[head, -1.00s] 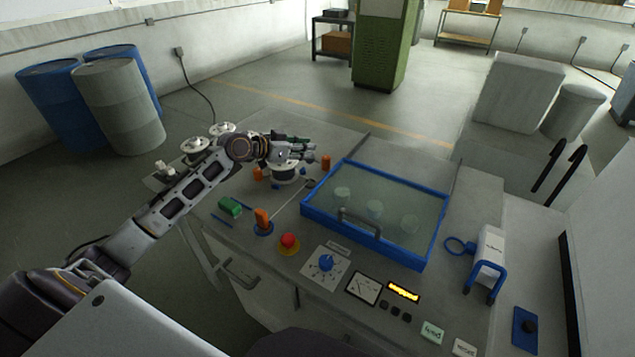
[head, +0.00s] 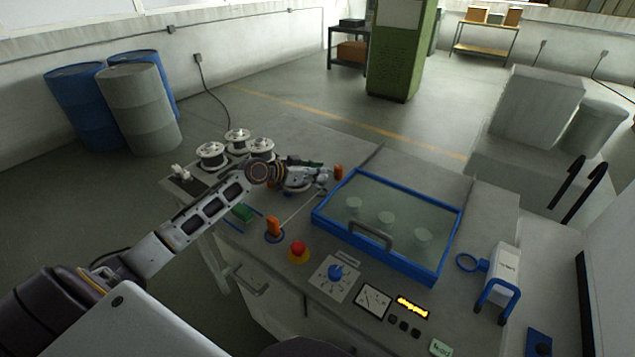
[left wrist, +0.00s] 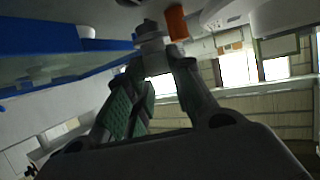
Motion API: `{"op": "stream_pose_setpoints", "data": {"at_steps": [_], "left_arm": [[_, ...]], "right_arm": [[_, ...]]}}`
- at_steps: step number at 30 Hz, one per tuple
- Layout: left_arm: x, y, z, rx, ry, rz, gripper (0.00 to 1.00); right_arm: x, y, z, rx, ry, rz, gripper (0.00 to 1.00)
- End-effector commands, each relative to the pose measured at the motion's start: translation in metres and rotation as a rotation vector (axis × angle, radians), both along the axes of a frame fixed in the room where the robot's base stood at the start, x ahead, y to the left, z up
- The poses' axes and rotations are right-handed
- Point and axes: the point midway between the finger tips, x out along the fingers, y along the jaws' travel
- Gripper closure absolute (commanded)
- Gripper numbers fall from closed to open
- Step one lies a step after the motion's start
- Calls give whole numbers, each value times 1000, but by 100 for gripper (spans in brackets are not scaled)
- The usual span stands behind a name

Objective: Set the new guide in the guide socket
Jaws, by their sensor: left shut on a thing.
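My left gripper (head: 322,178) is over the bench, close to the left corner of the blue-framed tank. In the left wrist view its two fingers (left wrist: 152,72) are shut on a small pale grey stepped cylinder, which I take to be the new guide (left wrist: 151,42). The guide is hardly visible in the head view. The guide socket is not clear in either view; the gripper and forearm cover that part of the bench. An orange post (head: 338,172) stands just beyond the fingertips, and an orange piece (left wrist: 176,22) shows beside the guide in the wrist view. My right gripper is not in view.
The blue-framed tank (head: 450,245) with a glassy lid and handle is right of the gripper. Several wire spools (head: 237,136) stand behind the forearm.

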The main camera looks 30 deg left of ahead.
Motion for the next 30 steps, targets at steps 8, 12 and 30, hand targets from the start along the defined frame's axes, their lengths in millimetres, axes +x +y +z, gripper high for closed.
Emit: {"op": "stream_pose_setpoints", "data": {"at_steps": [8, 12, 30], "left_arm": [[0, 0, -5, 0, -1, 0, 100], [0, 0, -5, 0, -1, 0, 100], [0, 0, -43, 1, -2, 1, 100]], "right_arm": [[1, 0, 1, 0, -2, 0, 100], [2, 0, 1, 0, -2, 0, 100], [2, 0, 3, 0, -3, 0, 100]]}}
